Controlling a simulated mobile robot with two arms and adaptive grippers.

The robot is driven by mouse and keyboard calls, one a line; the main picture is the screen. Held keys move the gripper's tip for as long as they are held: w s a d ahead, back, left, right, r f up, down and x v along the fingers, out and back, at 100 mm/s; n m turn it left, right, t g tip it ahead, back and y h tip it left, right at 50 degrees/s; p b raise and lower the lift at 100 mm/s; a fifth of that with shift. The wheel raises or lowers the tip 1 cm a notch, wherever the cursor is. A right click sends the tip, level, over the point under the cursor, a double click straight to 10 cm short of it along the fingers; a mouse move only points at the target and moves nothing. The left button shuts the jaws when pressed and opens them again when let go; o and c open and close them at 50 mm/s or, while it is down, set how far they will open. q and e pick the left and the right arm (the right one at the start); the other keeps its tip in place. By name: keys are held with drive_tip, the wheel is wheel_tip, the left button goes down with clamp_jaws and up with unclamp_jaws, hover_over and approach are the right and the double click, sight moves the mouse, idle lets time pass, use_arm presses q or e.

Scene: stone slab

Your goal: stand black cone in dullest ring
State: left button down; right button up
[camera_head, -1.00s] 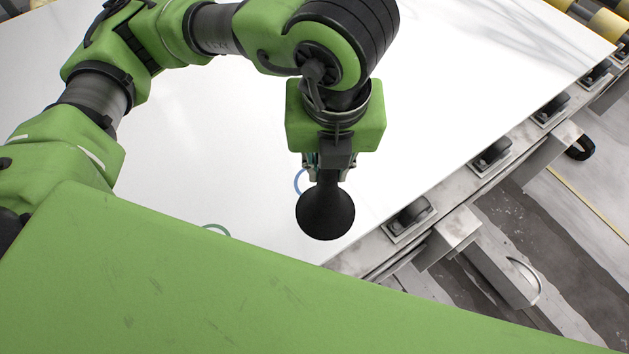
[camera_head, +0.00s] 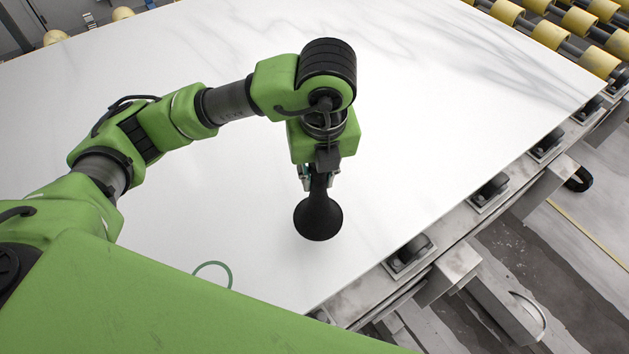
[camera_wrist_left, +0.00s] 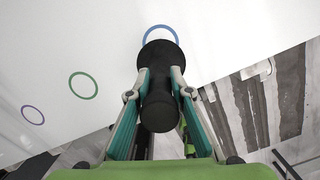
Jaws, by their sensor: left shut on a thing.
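The black cone (camera_head: 318,217) is held by its narrow end in my left gripper (camera_head: 319,178), wide base down and upright. The cone shows in the left wrist view (camera_wrist_left: 160,62) between the two shut fingers (camera_wrist_left: 160,93). A blue ring (camera_wrist_left: 147,30) lies on the slab beyond the cone's base, which hides part of it. In the head view the blue ring is hidden. A dull green ring (camera_head: 213,264) lies to the left, cut off by my green body; it is also in the wrist view (camera_wrist_left: 83,73). A purple ring (camera_wrist_left: 33,106) lies farther left. Whether the cone touches the slab is unclear.
The white stone slab (camera_head: 420,120) is wide and mostly bare. Yellow rollers (camera_head: 550,34) stand at the back right.

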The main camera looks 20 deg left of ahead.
sight(318, 217)
use_arm(q)
drive_tip(key=shift+w+a+f, duration=0.25)
drive_tip(key=shift+w+f, duration=0.15)
drive_tip(key=shift+f, duration=0.2)
drive_tip(key=shift+w+a+f, duration=0.2)
drive_tip(key=shift+w+f, duration=0.15)
drive_tip(key=shift+f, duration=0.25)
drive_tip(key=shift+w+a+f, duration=0.15)
drive_tip(key=shift+w, duration=0.2)
drive_tip(key=shift+w+a+f, duration=0.15)
drive_tip(key=shift+w+f, duration=0.1)
drive_tip(key=shift+f, duration=0.2)
wheel_tip(318, 217, down, 3)
drive_tip(key=shift+w+a+f+p, duration=0.1)
drive_tip(key=shift+w+f+p, duration=0.05)
drive_tip(key=shift+p, duration=0.9)
drive_tip(key=shift+f, duration=0.1)
drive_tip(key=shift+f, duration=0.1)
drive_tip(key=c, duration=1.8)
unclamp_jaws()
